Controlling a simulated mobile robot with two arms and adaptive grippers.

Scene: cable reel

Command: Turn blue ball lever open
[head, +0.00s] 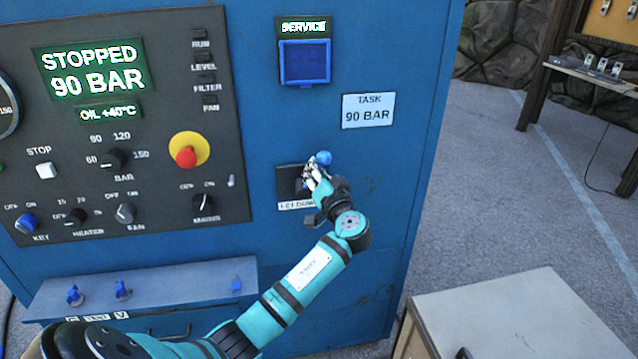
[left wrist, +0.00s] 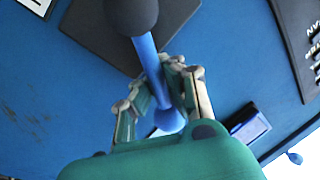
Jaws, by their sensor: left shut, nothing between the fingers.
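The blue ball lever (head: 323,157) sits on a dark plate (head: 287,178) on the blue cabinet front, above a small white label. In the left wrist view its blue rod (left wrist: 150,62) runs from a dark round hub (left wrist: 131,14) to a blue ball (left wrist: 168,121). My left gripper (head: 312,172) is at the lever, just below and left of the ball in the head view. In the left wrist view its fingers (left wrist: 163,84) show on both sides of the rod, shut with nothing held. Whether they touch the rod, I cannot tell. My right gripper is out of view.
The display (head: 92,70) reads STOPPED 90 BAR, and a sign (head: 367,110) reads TASK 90 BAR. A red stop button (head: 186,156) and several knobs are left of the lever. A ledge (head: 150,285) juts out below. A grey-topped box (head: 520,315) stands at right.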

